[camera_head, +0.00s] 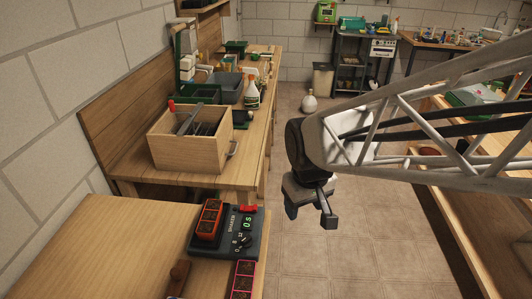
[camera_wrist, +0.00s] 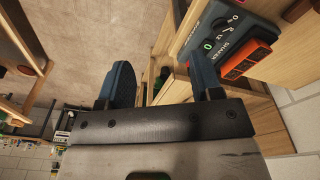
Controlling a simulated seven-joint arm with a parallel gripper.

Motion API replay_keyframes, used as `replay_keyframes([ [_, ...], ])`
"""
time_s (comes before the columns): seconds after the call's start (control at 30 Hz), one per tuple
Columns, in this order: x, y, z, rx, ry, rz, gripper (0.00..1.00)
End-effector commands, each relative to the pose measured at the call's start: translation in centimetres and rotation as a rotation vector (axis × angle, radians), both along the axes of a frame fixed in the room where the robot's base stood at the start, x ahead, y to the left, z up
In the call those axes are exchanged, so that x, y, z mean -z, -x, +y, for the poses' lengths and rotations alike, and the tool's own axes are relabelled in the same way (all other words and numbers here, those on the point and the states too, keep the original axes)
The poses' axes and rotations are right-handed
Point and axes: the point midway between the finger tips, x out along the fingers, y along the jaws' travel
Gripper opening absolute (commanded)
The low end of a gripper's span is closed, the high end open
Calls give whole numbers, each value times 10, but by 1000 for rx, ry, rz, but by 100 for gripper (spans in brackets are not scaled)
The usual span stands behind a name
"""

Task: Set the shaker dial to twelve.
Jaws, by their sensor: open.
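The shaker (camera_head: 227,247) is a dark box on the near wooden table at the lower middle of the head view. It bears a black dial (camera_head: 246,241) with small numbers around it, a green lit display (camera_head: 248,223) and an orange-red block (camera_head: 209,218) with dark cells. I cannot read where the dial points. My gripper (camera_head: 310,207) is open and empty, in the air over the floor to the right of the shaker, apart from it. In the wrist view the two dark fingers (camera_wrist: 164,80) are spread, and the shaker (camera_wrist: 255,22) shows beyond the right finger, at the upper right.
A pink-edged block (camera_head: 243,280) and a brown wooden piece (camera_head: 180,276) lie on the table in front of the shaker. A red piece (camera_head: 249,208) is at its back edge. A wooden crate (camera_head: 185,150) stands on the bench behind. The tabletop left of the shaker is clear.

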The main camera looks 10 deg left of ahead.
Motion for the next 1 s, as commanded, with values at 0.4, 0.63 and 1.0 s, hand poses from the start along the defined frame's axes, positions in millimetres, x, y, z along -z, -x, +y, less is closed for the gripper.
replay_keyframes([
  [0.4,57,-19,102,-272,34,67,60],
  [0.63,76,-19,134,-353,44,83,60],
  [1.0,80,-19,139,-366,46,85,60],
])
